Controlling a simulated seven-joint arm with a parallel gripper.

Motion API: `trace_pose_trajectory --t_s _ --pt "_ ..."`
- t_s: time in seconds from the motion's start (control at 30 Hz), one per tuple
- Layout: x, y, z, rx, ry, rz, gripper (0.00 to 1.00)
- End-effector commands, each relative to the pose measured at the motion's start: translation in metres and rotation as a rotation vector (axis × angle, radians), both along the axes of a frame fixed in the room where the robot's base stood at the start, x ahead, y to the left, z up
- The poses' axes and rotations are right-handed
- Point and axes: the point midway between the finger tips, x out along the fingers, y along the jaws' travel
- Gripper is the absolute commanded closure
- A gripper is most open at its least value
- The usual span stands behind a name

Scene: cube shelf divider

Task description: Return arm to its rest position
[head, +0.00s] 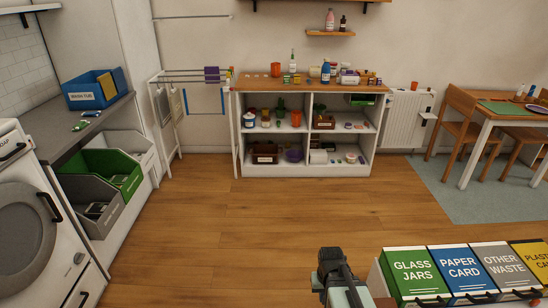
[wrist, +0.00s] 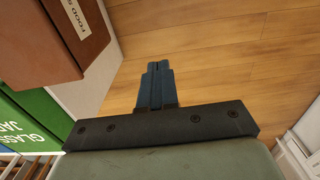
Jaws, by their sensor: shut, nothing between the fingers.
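My gripper (wrist: 157,68) shows in the wrist view with its two blue-grey fingers pressed together and nothing between them. It hangs over bare wooden floor, beside the waste bins. In the head view a dark part of my arm (head: 334,265) stands at the bottom, left of the bins; the fingertips cannot be made out there.
A green glass jars bin (head: 415,267), a blue paper card bin (head: 461,262) and a grey other waste bin (head: 506,260) stand at lower right. A brown bin (wrist: 75,35) is close in the wrist view. A cube shelf (head: 310,168) stands at the back. The middle floor (head: 250,220) is clear.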

Motion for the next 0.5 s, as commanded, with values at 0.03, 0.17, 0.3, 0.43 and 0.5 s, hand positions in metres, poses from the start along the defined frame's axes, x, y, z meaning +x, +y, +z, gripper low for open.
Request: trace_pose_trajectory --t_s 0.03,0.17,0.3,0.43,0.5 --pt "-0.007 -0.002 -0.009 0.001 0.019 -0.004 1.0" --pt "-0.022 -0.002 -0.027 0.002 0.056 -0.005 1.0" --pt "-0.043 -0.002 -0.049 0.001 0.105 -0.005 1.0" --pt "-0.068 -0.002 -0.073 0.002 0.162 -0.007 1.0" --pt "-0.085 -0.003 -0.087 0.002 0.197 -0.007 1.0"
